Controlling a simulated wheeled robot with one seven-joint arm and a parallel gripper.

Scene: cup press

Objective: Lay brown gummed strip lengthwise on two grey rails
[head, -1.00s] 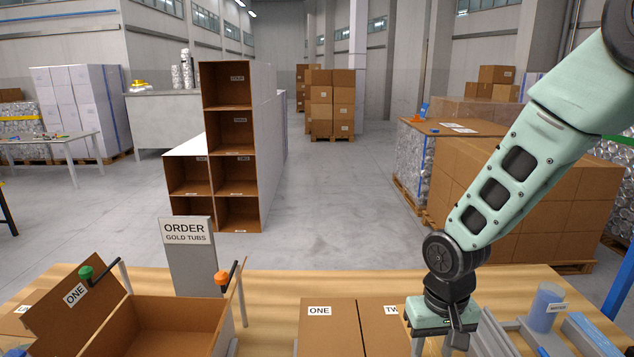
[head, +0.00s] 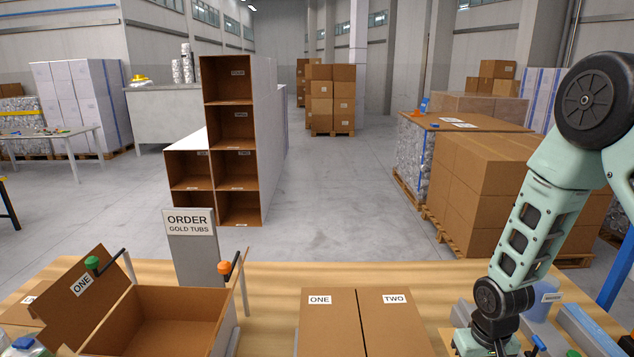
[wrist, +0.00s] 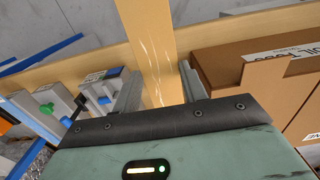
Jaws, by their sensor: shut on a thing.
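My gripper (wrist: 158,82) is shut on a tan-brown strip (wrist: 150,35), which runs away from between its two grey fingers in the wrist view. Pale streaks show on the strip. In the head view my gripper (head: 490,345) is at the bottom right edge, its fingers cut off by the frame, and the strip cannot be made out clearly there. Grey rail-like bars (head: 576,328) lie on the bench just right of it, partly hidden by my arm. I cannot tell whether they are the two rails.
Closed boxes labelled ONE and TWO (head: 358,325) lie left of my gripper. An open box (head: 170,315) and an order sign (head: 190,240) stand further left. A translucent blue cup (head: 540,308) is behind my arm. Grey blocks with green and blue knobs (wrist: 50,100) show in the wrist view.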

